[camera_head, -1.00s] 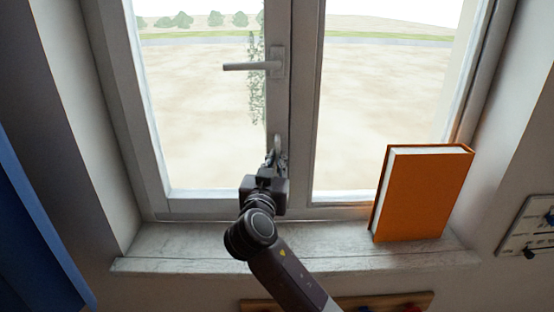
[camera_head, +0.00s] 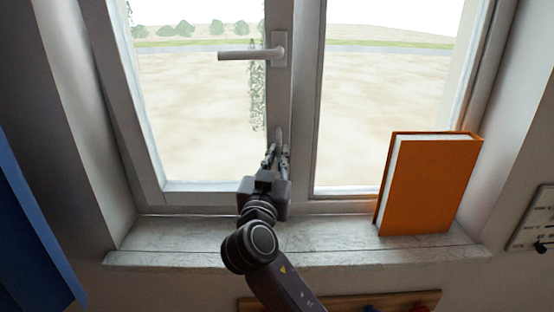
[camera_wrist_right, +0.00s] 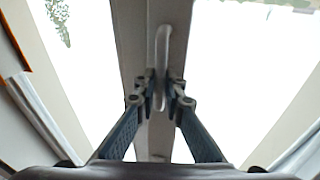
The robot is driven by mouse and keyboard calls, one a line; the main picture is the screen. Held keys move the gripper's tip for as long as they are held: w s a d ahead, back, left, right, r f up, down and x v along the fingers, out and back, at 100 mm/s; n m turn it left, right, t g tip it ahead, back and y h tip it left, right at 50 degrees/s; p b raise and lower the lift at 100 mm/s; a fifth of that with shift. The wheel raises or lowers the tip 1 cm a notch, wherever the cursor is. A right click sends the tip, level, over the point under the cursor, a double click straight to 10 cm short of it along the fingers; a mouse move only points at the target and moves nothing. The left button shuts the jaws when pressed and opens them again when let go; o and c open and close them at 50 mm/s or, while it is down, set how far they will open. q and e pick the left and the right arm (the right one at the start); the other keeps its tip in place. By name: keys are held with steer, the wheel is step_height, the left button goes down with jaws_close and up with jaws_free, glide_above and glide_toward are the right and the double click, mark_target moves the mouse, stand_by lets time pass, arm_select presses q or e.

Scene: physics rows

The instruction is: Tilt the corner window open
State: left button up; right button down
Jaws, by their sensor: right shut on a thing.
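The window's left sash (camera_head: 152,165) has a pale lever handle (camera_head: 248,55) on its right stile, pointing left and level. Lower on the same stile is a small pale pull handle (camera_head: 279,135), which also shows upright in the right wrist view (camera_wrist_right: 163,45). My right gripper (camera_head: 276,156) reaches up to this pull from below. In the wrist view its fingertips (camera_wrist_right: 161,97) are shut on the pull's lower part, one on each side. I cannot tell whether the sash stands away from its frame. My left gripper is not in view.
An orange book (camera_head: 430,185) stands on the right of the stone sill (camera_head: 330,240), in front of the right pane. The sill's left part is clear. A blue panel (camera_head: 30,240) is at the far left, and a wooden rack (camera_head: 400,300) below the sill.

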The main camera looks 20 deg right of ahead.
steer(key=shift+s, duration=0.25)
steer(key=c, duration=2.3)
jaws_free()
steer(key=shift+w+d+r, duration=0.1)
steer(key=shift+d, duration=0.05)
steer(key=v, duration=1.1)
steer(key=shift+s+f, duration=0.25)
